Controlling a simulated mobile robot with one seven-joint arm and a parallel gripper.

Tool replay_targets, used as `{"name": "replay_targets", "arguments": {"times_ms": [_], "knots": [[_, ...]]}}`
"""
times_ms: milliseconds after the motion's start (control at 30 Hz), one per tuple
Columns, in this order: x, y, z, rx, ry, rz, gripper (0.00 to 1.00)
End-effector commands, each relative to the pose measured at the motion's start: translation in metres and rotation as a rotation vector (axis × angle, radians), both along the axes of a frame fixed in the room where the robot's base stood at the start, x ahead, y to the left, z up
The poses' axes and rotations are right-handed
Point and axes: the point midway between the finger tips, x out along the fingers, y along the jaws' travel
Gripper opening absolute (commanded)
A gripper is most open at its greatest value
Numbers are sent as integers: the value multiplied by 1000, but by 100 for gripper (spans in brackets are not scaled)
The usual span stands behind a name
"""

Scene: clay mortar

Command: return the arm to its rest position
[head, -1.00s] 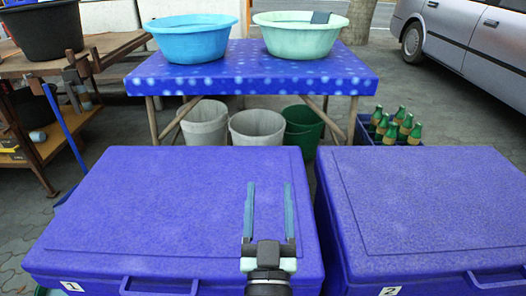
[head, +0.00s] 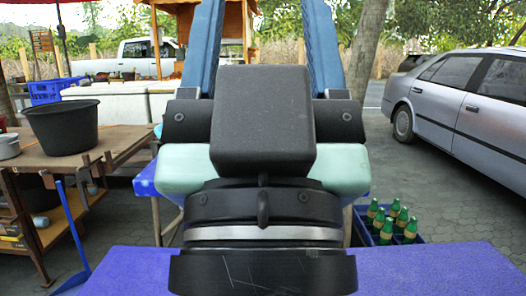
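My gripper (head: 263,45) fills the middle of the head view, close to the camera and pointing up and away. Its two blue fingers stand wide apart with nothing seen between them, and their tips run out of the top of the picture. My wrist hides most of the table with the blue cloth (head: 146,181) behind it, and the basins on that table are almost wholly hidden.
A crate of green bottles (head: 364,232) stands on the paving at right. A wooden table (head: 103,143) with a black tub (head: 62,127) is at left. A silver car (head: 460,97) is parked at right.

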Motion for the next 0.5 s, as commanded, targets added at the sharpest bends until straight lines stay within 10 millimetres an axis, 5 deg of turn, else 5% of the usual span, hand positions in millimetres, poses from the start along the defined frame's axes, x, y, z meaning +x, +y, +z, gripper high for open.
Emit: {"name": "replay_targets", "arguments": {"times_ms": [33,500], "knots": [[0,0,32,0,0,0,62],[1,0,174,0,1,1,62]]}}
